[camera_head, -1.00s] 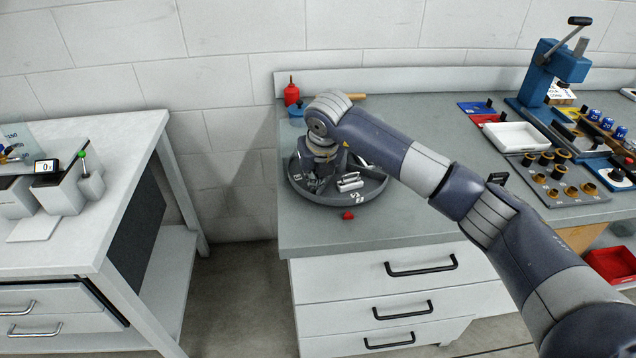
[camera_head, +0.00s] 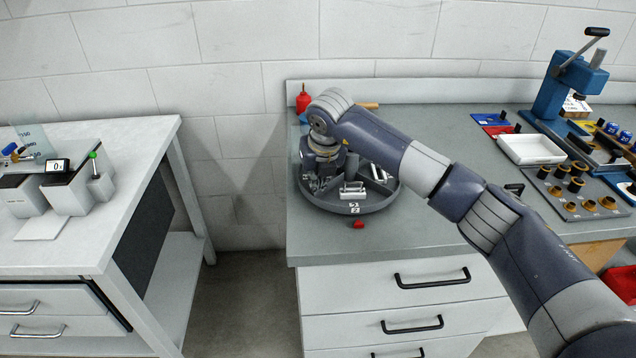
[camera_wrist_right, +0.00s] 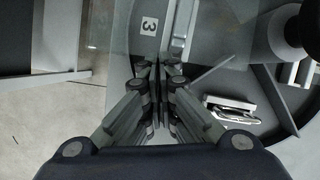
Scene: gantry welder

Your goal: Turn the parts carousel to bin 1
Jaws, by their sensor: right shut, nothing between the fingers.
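The parts carousel (camera_head: 382,207) is a round grey tray with dividers at the bench's left end. It holds metal parts. A white label that looks like a 2 (camera_head: 355,208) is at its front, just behind a red marker (camera_head: 358,224) on the bench. My right gripper (camera_wrist_right: 158,72) is shut and empty, pointing down over the carousel's left part. In the head view the wrist hides much of it and the tray's back left. In the right wrist view a label 3 (camera_wrist_right: 149,26) lies near the fingertips; contact cannot be told. My left gripper is out of view.
A red bottle (camera_head: 303,99) stands behind the carousel. A white tray (camera_head: 531,149), a blue press (camera_head: 560,85) and a holder with several brass pieces (camera_head: 578,190) are to the right. A separate white table (camera_head: 140,150) stands left, across a gap.

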